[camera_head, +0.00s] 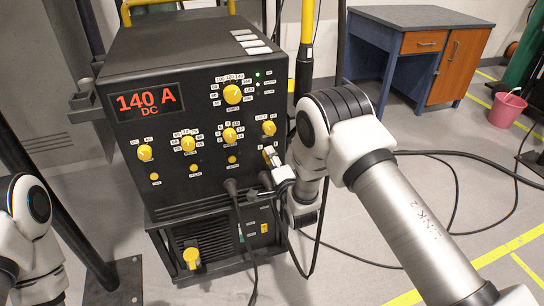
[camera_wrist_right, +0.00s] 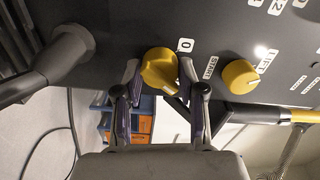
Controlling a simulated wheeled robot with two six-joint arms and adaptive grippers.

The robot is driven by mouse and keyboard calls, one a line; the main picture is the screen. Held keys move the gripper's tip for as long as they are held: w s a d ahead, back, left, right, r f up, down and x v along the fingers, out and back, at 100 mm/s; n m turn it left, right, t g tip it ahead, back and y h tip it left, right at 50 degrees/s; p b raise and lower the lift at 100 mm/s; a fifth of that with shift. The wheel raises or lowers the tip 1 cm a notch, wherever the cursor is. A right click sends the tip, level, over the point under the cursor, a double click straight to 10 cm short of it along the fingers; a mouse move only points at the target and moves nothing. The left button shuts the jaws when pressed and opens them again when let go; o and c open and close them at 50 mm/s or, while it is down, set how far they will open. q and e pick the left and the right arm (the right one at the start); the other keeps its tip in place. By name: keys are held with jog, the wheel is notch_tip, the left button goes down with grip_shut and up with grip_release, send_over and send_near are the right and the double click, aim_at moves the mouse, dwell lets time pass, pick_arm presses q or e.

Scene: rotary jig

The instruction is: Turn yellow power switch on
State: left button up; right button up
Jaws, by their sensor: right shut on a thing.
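The black machine (camera_head: 140,60) stands in the centre of the head view, its red display reading 140 A DC. Several yellow knobs sit on its front panel. My right gripper (camera_head: 273,160) is at the yellow switch knob (camera_head: 266,153) near the panel's right edge. In the right wrist view, the fingers of my right gripper (camera_wrist_right: 158,88) are shut on this yellow knob (camera_wrist_right: 158,68), one on each side. A "0" label and a START label show beside it. The fingers partly hide the knob's sides. Only part of my left arm shows at the lower left; its gripper is not visible.
Cables plug into the panel just below my right gripper and hang to the floor. Another yellow knob (camera_wrist_right: 239,77) is close beside the gripped one. A blue desk (camera_head: 410,20) and pink bucket (camera_head: 507,110) stand behind.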

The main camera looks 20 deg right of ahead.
jog(key=shift+m+p, duration=0.3)
jog(key=shift+m, duration=0.6)
jog(key=o, duration=1.1)
jog(key=shift+o, duration=0.2)
jog(key=s, duration=1.2)
jog(key=shift+d, duration=0.2)
